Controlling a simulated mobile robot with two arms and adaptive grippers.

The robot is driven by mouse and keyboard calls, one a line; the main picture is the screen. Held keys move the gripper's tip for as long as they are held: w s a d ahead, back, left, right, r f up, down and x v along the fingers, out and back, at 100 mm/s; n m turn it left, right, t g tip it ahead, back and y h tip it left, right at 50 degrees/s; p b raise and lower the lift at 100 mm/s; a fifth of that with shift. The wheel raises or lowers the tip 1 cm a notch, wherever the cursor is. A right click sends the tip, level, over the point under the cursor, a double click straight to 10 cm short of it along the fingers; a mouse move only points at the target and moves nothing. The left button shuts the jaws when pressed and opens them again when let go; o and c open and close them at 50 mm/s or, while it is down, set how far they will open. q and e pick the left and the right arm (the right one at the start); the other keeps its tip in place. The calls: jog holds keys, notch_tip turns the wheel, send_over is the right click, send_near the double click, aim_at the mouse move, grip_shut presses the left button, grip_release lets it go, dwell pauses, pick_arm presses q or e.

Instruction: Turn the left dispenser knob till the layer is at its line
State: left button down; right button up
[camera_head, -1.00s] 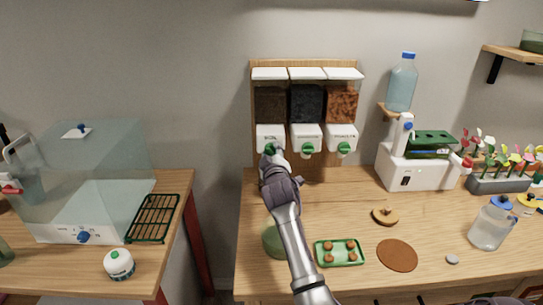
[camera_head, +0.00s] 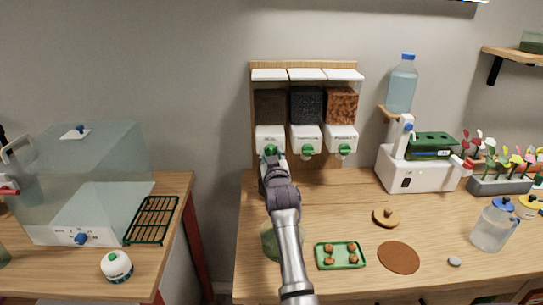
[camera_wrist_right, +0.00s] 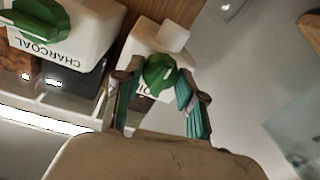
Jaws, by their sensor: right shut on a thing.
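The left dispenser (camera_head: 271,137) is the leftmost of three white units with dark brown filling on a wooden wall board. Its green knob (camera_head: 270,151) is on the front of its lower part and shows large in the right wrist view (camera_wrist_right: 158,72). My right gripper (camera_head: 270,160) has its two fingers on either side of this knob, closed on it. A pale green glass vessel (camera_head: 268,240) stands on the table below, partly hidden by my right arm. Its contents and any line cannot be made out. My left gripper is not in view.
The charcoal dispenser (camera_head: 305,137) and a third dispenser (camera_head: 341,138) hang close on the right. A green tray (camera_head: 340,264) with small brown pieces, a brown disc (camera_head: 399,257) and a white machine (camera_head: 414,172) stand right of my arm. A gap separates the left table.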

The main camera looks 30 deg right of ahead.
dwell(0.4)
jog(key=o, duration=1.1)
jog(key=shift+o, duration=0.2)
jog(key=shift+s, duration=0.1)
jog(key=v, duration=0.7)
jog(key=shift+s+a, duration=0.1)
